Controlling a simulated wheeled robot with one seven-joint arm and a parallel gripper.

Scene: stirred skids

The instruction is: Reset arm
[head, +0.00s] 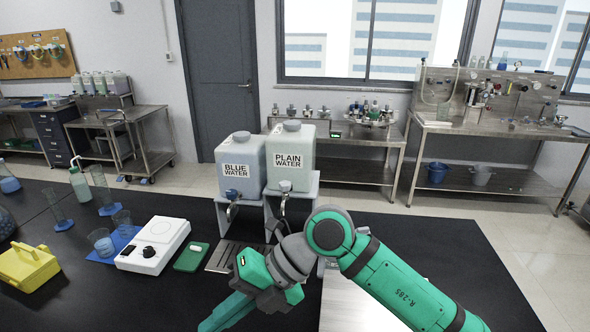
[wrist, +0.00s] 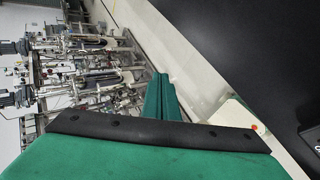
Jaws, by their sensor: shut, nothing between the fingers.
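My green and grey arm reaches in from the lower right of the head view. My gripper (head: 222,314) is low over the black bench, pointing down and to the left. In the wrist view the two green fingers (wrist: 164,97) lie together, shut, with nothing between them. The gripper is in front of the two water tanks and to the right of the yellow box.
The blue water tank (head: 238,166) and plain water tank (head: 291,158) stand on raised stands. A white stirrer (head: 154,245), green tray (head: 191,257), yellow box (head: 28,267) and beakers (head: 101,241) occupy the left. The bench's right part (head: 455,250) is clear.

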